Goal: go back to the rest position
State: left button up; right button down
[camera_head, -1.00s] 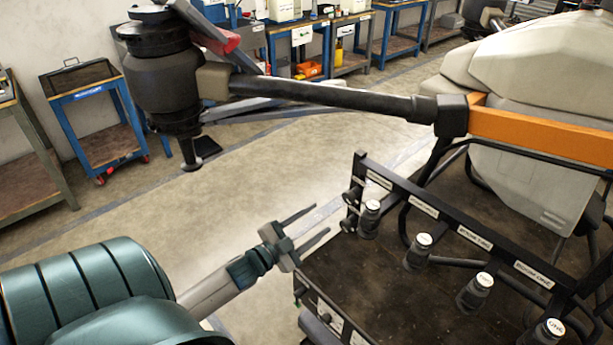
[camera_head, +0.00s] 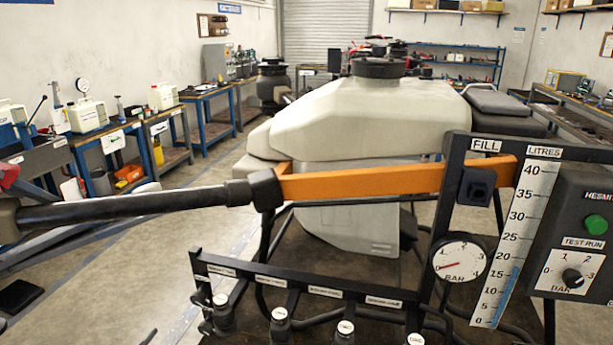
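A small dark tip (camera_head: 149,337) at the bottom edge, left of the middle, looks like a fingertip of my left gripper. The rest of that gripper is below the picture, so its opening is hidden. My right gripper is out of view. The spray drone has a pale tank body (camera_head: 365,125) in the middle. Its arm has an orange part (camera_head: 370,182) and a black tube (camera_head: 130,206) reaching to the left edge.
A black rack bar (camera_head: 250,277) with labelled nozzles stands in front of the drone. At the right are a pressure gauge (camera_head: 459,259), a litre scale (camera_head: 515,240) and a control box (camera_head: 582,230) with a green button. Workbenches line the left wall; floor (camera_head: 165,285) shows at left.

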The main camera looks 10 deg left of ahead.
pick_arm(q)
jog(key=s+d+f+n+g+y, duration=0.2)
jog(key=s+d+f+n+g, duration=0.3)
jog(key=s+d+f+g, duration=0.3)
jog(key=s+d+f+n+g+h, duration=0.1)
jog(key=s+d+f+n+g, duration=0.15)
jog(key=s+d+g, duration=0.9)
jog(key=s+d+f+t, duration=0.1)
jog(key=s+f+t, duration=0.15)
jog(key=f, duration=1.05)
jog(key=s+d+f+t, duration=0.15)
jog(key=s+f, duration=0.25)
jog(key=f, duration=0.9)
jog(key=s+a+f, duration=0.3)
jog(key=s+f, duration=1.3)
jog(key=f, duration=0.3)
jog(key=shift+s+a+f+m+g, duration=0.15)
jog(key=shift+s+m+g, duration=0.05)
jog(key=shift+m+g, duration=0.15)
jog(key=shift+w, duration=0.1)
